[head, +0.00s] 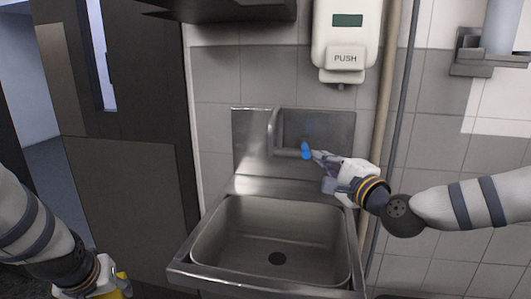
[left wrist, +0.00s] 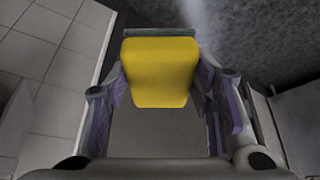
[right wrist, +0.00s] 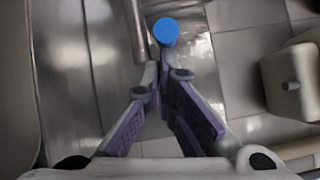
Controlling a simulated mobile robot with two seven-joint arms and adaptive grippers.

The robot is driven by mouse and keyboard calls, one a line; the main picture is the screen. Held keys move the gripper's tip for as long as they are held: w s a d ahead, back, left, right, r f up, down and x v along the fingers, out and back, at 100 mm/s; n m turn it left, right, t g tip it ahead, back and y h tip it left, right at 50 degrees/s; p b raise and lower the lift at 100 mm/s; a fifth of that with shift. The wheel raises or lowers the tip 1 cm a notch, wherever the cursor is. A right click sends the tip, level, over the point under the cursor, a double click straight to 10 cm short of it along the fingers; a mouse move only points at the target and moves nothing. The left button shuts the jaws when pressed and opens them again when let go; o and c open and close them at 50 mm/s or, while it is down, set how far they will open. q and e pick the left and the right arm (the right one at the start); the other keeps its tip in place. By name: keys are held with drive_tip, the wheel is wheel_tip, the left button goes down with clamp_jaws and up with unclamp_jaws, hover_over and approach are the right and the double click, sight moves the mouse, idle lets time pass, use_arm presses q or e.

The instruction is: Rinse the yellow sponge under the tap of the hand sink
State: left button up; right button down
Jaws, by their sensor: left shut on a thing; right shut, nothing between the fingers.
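The hand sink (head: 181,268) is a steel basin with a dark drain, in the middle of the head view. Its tap (head: 271,130) is a bent steel pipe at the backsplash, with a blue knob (head: 306,150) at its right. My right gripper (head: 316,156) is shut and empty, its fingertips at the blue knob; the right wrist view shows the knob (right wrist: 166,31) just beyond the tips. I cannot tell whether they touch. My left gripper (left wrist: 160,95) is shut on the yellow sponge (left wrist: 158,72), low at the left of the head view, outside the basin. No water stream is visible.
A white soap dispenser (head: 345,40) marked PUSH hangs on the wall above the sink. A dark shelf (head: 230,10) juts out at the top. A dark door panel (head: 130,180) stands left of the sink. Vertical pipes (head: 385,110) run on the right. The basin is empty.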

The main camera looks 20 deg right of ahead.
use_arm(q)
drive_tip(key=shift+r, duration=0.1)
use_arm(e)
drive_tip(key=shift+a, duration=0.7)
drive_tip(key=shift+f, duration=0.1)
